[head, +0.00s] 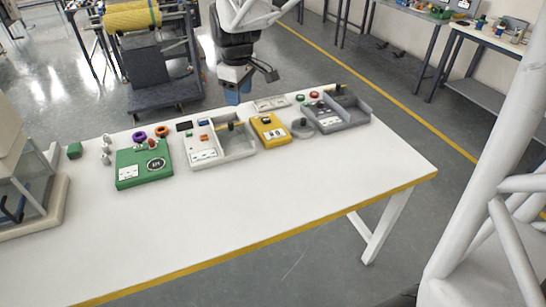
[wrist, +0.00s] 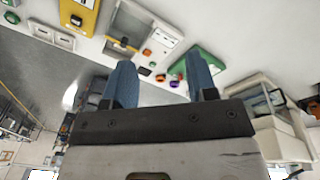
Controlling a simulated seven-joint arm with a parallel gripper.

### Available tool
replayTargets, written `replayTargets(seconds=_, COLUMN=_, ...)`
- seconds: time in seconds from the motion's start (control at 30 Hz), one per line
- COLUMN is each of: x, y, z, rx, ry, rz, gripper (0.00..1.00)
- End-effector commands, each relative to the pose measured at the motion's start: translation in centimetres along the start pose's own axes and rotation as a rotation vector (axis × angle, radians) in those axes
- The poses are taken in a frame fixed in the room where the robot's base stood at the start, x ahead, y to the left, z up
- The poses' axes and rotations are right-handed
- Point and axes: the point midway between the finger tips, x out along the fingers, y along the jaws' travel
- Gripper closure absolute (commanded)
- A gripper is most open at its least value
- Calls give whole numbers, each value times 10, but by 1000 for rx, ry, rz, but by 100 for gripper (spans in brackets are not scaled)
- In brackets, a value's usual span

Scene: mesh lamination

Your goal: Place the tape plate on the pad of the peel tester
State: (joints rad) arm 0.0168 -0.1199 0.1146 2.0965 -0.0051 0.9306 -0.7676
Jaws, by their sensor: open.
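My gripper (head: 238,92) is open and empty, above the table's back edge; its two blue fingers stand apart in the wrist view (wrist: 160,82).
A yellow box (head: 269,131) and a grey round piece (head: 303,129) sit between the devices. A green device (head: 144,164) stands left, with purple (head: 139,136) and orange (head: 162,131) rings behind it. A clear-sided case (head: 30,190) is far left. The table's front (head: 230,215) is clear.

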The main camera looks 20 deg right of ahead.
Motion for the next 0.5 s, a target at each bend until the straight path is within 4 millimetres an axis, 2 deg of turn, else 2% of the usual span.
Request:
replayTargets(seconds=0.2, x=-20, y=-40, z=40, rx=137, ry=18, rz=16, gripper=48)
replayTargets(seconds=0.5, x=-33, y=-93, z=94, rx=332, ry=41, rz=30, gripper=48)
